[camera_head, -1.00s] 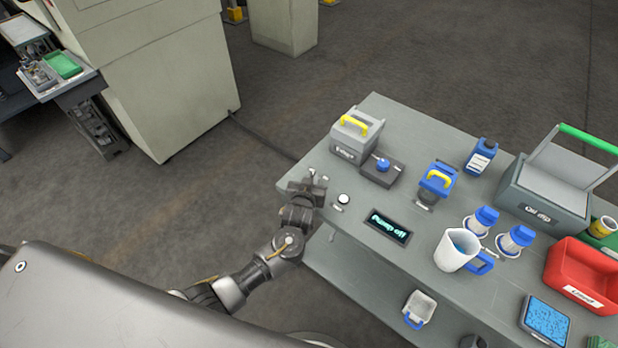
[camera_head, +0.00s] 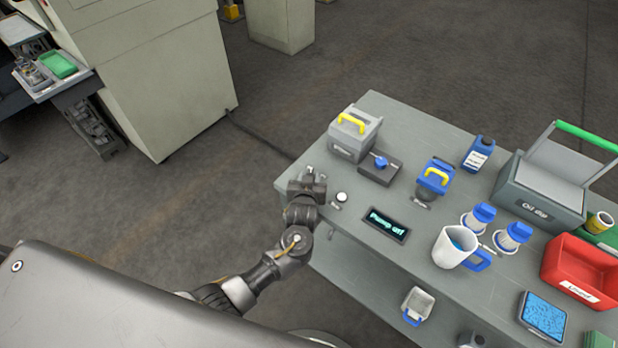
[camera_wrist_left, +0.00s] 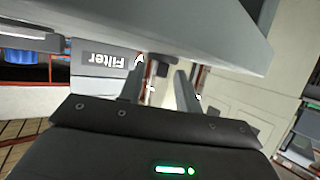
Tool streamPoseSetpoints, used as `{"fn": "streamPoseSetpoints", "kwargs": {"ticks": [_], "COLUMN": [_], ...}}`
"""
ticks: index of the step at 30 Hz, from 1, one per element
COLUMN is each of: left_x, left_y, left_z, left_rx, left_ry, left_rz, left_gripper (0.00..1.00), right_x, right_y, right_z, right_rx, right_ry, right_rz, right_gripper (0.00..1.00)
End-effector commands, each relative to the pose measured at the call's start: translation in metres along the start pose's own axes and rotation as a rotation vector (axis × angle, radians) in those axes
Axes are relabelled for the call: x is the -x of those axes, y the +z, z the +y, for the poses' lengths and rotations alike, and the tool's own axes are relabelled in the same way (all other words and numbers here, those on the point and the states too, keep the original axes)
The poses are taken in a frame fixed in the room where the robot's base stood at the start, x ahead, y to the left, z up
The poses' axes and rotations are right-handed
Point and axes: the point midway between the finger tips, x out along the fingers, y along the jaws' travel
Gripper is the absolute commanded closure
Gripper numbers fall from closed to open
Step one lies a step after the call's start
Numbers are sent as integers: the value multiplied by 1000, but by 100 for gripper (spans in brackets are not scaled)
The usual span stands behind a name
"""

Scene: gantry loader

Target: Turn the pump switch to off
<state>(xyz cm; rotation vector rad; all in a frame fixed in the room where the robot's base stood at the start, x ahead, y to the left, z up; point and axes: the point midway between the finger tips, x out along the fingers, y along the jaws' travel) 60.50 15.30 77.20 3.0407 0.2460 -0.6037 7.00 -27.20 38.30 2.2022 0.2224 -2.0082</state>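The pump switch looks to be the dark box with a blue knob (camera_head: 380,163) on the left part of the grey table (camera_head: 340,235). A small black display (camera_head: 387,225) in front of it reads "Pump off". My left gripper (camera_head: 315,174) is at the table's left edge, left of the dark box and apart from the knob. In the left wrist view its two fingers (camera_wrist_left: 160,82) stand apart with nothing held between them. My right gripper is not in view.
A grey box with a yellow handle (camera_head: 353,134) stands behind the switch. A white round button (camera_head: 341,197) is close to my left gripper. A blue container (camera_head: 433,177), a white jug (camera_head: 452,248) and a red bin (camera_head: 578,268) stand further right.

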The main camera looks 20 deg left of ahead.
Motion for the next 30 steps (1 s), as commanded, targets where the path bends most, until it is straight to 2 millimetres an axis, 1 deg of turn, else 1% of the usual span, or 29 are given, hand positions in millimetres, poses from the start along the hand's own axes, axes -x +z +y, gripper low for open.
{"fn": "streamPoseSetpoints", "kwargs": {"ticks": [5,8,11,18,21,25,30], "left_x": [1,7,21,69,86,100,108], "left_y": [0,1,1,1,1,1,0], "left_z": [0,0,1,1,0,0,0], "left_rx": [0,0,2,3,2,2,0], "left_ry": [1,1,3,2,1,1,1], "left_rz": [-1,-1,-1,-2,-2,-1,0], "left_gripper": [66,66,66,66,66,66,66], "right_x": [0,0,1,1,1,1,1], "right_y": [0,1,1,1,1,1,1], "right_z": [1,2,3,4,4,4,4], "right_rx": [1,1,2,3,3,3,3], "right_ry": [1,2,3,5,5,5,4], "right_rz": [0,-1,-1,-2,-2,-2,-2], "right_gripper": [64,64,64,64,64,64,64]}}
